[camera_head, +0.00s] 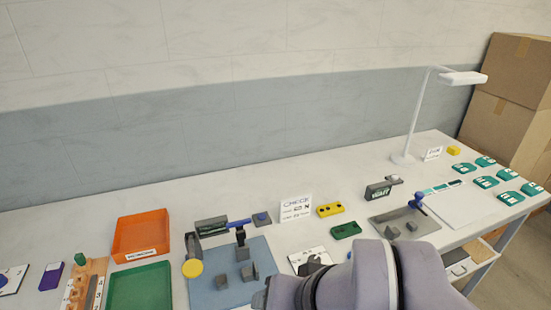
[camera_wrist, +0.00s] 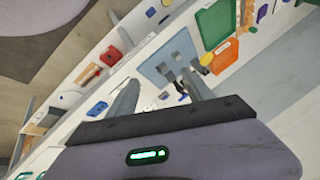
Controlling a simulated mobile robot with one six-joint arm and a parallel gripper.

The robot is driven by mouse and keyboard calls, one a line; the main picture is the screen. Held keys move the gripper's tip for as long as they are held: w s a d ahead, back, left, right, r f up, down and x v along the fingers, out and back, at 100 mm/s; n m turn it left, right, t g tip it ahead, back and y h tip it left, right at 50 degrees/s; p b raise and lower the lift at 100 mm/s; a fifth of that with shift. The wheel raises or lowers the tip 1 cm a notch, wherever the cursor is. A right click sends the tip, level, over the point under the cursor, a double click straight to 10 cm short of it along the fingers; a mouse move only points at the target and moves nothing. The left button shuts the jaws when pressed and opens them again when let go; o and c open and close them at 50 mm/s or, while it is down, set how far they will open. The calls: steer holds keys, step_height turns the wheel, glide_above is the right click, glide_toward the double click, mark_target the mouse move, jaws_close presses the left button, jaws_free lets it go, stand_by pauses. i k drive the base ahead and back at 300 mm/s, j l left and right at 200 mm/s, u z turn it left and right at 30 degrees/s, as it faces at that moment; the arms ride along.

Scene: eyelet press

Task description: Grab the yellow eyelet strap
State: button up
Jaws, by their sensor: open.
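The yellow eyelet strap (camera_head: 330,209) is a short yellow bar with dark round holes. It lies flat on the white table in the head view, right of the CHECK sign and behind a similar green strap (camera_head: 346,230). I cannot make out the yellow strap in the wrist view. My gripper (camera_wrist: 160,78) is open in the wrist view, its two grey fingers spread with nothing seen held between them. It is over the table near the blue mat (camera_wrist: 158,72), apart from the strap. In the head view my arm fills the lower middle and hides part of the table.
The CHECK sign (camera_head: 296,207) stands just left of the strap. A press with a blue handle (camera_head: 238,224) is on the mat further left. Another grey fixture (camera_head: 405,226) stands to the right. An orange tray (camera_head: 141,236) and green tray (camera_head: 140,288) are at the left.

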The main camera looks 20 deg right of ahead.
mark_target(333, 208)
steer(key=i+l+z, duration=0.55)
steer(key=i, duration=0.2)
